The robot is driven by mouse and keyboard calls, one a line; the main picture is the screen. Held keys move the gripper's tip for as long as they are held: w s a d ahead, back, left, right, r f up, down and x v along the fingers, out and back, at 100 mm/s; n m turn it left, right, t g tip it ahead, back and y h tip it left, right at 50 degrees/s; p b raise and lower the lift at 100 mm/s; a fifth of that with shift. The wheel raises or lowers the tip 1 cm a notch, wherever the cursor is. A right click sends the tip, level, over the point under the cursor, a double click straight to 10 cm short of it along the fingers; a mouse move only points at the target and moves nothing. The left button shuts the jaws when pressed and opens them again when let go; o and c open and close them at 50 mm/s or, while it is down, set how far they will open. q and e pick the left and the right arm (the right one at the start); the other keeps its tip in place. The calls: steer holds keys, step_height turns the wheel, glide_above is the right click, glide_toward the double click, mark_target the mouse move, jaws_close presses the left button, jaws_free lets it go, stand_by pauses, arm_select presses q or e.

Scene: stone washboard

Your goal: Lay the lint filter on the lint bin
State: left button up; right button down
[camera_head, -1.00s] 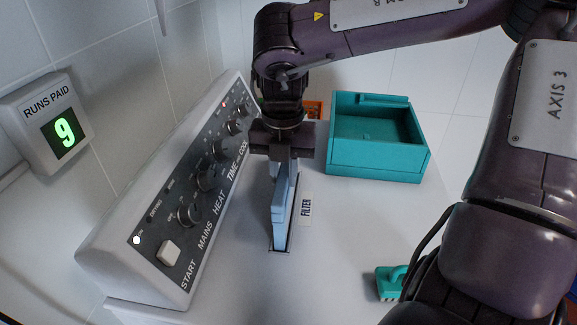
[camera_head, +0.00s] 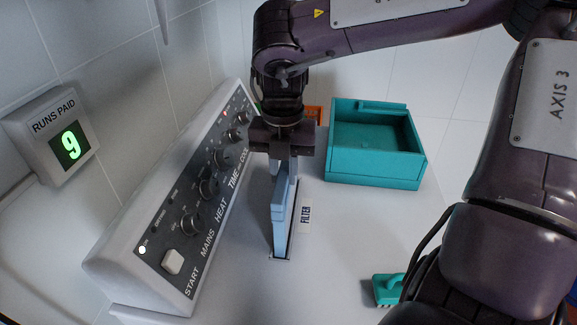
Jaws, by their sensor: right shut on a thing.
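The lint filter (camera_head: 280,222) is a light blue upright slab standing in a narrow slot in the white machine top, beside a label reading FILTER (camera_head: 305,219). My right gripper (camera_head: 284,172) points down from above and is shut on the filter's upper part. The lower end of the filter is at the slot; how deep it sits inside I cannot tell. The teal lint bin (camera_head: 373,170) is an open box behind and to the right of the filter, and its inside looks empty. My left gripper is not in view.
A sloped control panel (camera_head: 185,205) with knobs stands close on the left of the filter. A teal brush (camera_head: 387,289) lies at the front right near my arm. An orange thing (camera_head: 313,113) is partly hidden behind the gripper. White top is clear between filter and bin.

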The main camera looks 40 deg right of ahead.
steer(key=shift+r+p, duration=2.5)
steer(key=shift+r, duration=0.4)
